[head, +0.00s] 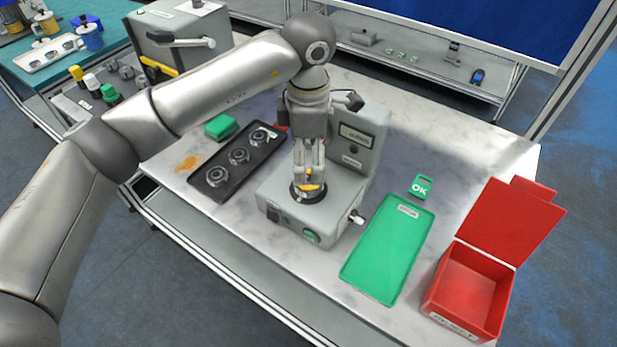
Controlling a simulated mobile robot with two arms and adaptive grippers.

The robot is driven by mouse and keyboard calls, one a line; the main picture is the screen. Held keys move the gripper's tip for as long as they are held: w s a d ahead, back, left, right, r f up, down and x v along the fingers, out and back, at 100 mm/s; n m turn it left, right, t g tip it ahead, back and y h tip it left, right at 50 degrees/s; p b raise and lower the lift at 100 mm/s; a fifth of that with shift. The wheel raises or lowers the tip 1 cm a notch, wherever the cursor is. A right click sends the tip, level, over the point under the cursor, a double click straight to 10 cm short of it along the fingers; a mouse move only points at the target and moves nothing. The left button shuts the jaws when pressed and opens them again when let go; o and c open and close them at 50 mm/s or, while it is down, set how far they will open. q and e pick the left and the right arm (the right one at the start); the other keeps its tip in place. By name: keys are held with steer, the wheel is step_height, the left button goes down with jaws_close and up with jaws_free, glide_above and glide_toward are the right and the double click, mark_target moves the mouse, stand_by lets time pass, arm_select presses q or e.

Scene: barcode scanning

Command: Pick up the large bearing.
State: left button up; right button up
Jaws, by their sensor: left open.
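My left gripper (309,178) points straight down over the grey gauge device (352,200) and is open. A dark ring-shaped bearing (308,197) sits on the device's top plate, directly under and between the fingertips. The fingers partly cover it, so I cannot tell whether they touch it. Three more metal bearings lie in a row in the black tray (213,192) left of the device: a near one (217,176), a middle one (239,156) and a far one (261,138). Which bearing is the large one is not clear. My right gripper is not in view.
A flat green tray (385,255) and a small green OK sign (420,187) are right of the device. An open red bin (470,285) stands at the right table edge. A green block (221,126) lies behind the black tray. The table's back right is clear.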

mark_target(308, 182)
arm_select(q)
steer(key=shift+f, duration=0.3)
step_height(308, 182, down, 4)
steer(key=p, duration=0.2)
steer(key=shift+s+f+p, duration=0.15)
steer(key=shift+f+p, duration=0.1)
steer(key=shift+p, duration=0.15)
steer(key=shift+f, duration=0.45)
steer(key=c, duration=1.2)
steer(key=shift+c, duration=0.3)
steer(key=shift+r, duration=0.1)
